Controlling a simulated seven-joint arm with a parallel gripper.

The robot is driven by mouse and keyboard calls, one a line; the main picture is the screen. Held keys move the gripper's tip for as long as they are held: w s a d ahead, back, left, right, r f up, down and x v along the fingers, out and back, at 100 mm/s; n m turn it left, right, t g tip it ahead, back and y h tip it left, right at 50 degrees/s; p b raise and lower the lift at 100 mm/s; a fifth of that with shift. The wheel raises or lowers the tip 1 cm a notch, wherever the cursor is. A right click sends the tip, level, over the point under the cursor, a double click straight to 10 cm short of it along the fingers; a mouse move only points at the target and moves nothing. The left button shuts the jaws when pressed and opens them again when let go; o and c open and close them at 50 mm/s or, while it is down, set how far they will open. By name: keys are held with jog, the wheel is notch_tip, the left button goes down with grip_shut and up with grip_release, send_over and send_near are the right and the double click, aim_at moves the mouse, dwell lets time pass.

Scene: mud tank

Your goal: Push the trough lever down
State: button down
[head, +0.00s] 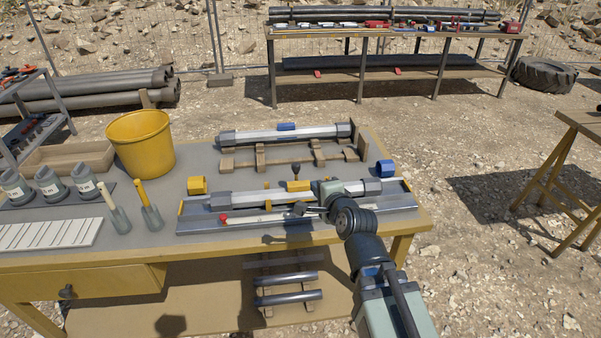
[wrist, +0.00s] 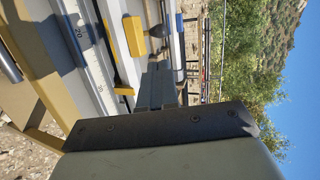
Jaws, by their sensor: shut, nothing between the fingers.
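A long grey trough (head: 398,204) lies along the front of the workbench with a silver tube (head: 245,199) in it. A short lever with a dark ball knob (head: 295,169) stands up behind this tube; the knob also shows in the wrist view (wrist: 157,31), with its foot partly hidden. My gripper (head: 299,209) is shut and empty. It is over the front of the trough, nearer the front edge than the knob and apart from it. In the wrist view its dark fingers (wrist: 156,86) lie together. A red-tipped pale rod (head: 250,218) lies at the trough's front left.
A wooden rack with a second tube (head: 270,135) stands behind the trough. Yellow and blue collars (head: 385,168) sit nearby. A yellow bucket (head: 140,143), trowels (head: 147,207) and bottles (head: 50,183) occupy the left. Bare bench shows at the front right.

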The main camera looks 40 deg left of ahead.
aim_at(297, 169)
jog(key=shift+w+a+f, duration=0.1)
jog(key=shift+a, duration=0.05)
dwell(0.4)
jog(key=x, duration=1.3)
jog(key=shift+w+a+f, duration=0.15)
jog(key=shift+w+a, duration=0.05)
jog(key=shift+a, duration=0.1)
